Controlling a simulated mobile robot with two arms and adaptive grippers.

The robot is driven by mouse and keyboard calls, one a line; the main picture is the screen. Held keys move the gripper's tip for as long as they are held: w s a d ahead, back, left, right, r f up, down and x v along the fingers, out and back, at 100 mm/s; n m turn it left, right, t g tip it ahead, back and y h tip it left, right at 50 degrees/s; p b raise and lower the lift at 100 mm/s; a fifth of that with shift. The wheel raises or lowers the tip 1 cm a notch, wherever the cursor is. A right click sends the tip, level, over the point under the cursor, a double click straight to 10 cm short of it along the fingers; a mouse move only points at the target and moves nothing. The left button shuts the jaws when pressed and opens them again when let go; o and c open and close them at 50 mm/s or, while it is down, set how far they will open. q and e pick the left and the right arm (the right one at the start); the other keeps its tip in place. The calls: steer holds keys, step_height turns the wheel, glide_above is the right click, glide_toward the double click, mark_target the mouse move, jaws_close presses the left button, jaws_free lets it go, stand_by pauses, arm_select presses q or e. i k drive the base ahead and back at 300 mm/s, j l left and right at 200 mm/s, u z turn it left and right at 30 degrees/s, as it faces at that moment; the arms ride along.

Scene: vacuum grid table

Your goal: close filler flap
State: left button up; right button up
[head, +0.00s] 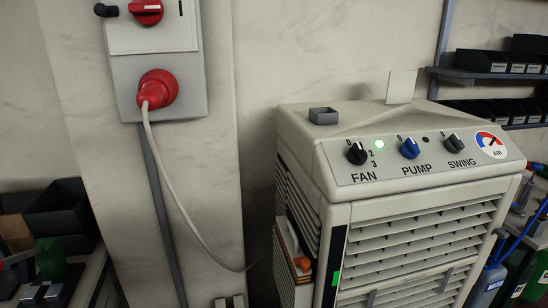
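The beige air cooler (300,135) stands in the middle right of the head view. A small pale square plate (402,86) stands upright at the back of its top; it looks like the filler flap in a raised position. Its lower edge meets the cooler's top, and I cannot see any opening behind it. A small dark grey square tray or rim (323,115) sits on the top at the left, apart from the plate. Neither of my grippers can be made out in this view.
The front panel has FAN (357,153), PUMP (409,148) and SWING (453,143) knobs. A red plug (158,88) with a hanging cable is on the wall box at left. Shelves with dark bins (482,61) stand behind at right. The space above the cooler looks clear.

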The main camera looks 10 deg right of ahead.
mark_target(402, 84)
steer(key=z, duration=1.3)
